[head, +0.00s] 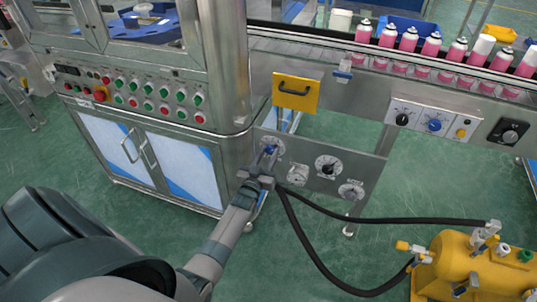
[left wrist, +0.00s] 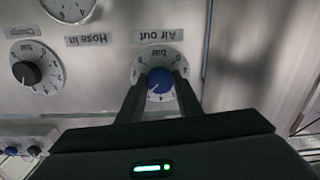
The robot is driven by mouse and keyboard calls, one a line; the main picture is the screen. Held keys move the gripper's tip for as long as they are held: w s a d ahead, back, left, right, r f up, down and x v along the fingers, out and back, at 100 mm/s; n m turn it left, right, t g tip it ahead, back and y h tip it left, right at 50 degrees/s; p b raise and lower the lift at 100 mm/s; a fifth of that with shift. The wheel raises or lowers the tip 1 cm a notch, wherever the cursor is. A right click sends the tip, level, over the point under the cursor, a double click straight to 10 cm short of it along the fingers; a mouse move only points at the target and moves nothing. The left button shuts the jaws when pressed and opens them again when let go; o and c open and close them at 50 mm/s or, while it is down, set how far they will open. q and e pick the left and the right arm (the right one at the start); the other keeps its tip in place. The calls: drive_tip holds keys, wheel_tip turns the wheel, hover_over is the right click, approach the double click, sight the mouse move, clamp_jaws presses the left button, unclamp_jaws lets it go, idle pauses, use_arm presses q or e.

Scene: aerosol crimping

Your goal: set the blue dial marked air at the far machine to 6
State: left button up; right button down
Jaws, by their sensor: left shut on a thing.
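In the left wrist view the blue dial (left wrist: 160,80) shows upside down, by a label reading "Air out" and a scale marked "bar". My left gripper (head: 268,157) reaches it from the front, and its two fingers (left wrist: 160,88) are closed on either side of the knob. The fingers cover part of the scale, and I cannot read the setting. My right gripper is not in view.
Nearby on the panel are a black dial (head: 328,166), a gauge (head: 298,174) and a lower dial (head: 351,190). Black hoses (head: 318,258) run to a yellow tank (head: 468,262) at the right. Another blue knob (head: 434,125) is on the conveyor front. Pink cans (head: 409,41) line the conveyor.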

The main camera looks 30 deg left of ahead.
use_arm(q)
drive_tip(key=shift+m, duration=2.1)
drive_tip(key=o, duration=1)
drive_tip(key=shift+o, duration=0.2)
drive_tip(key=v, duration=1.7)
drive_tip(key=shift+s+d, duration=0.15)
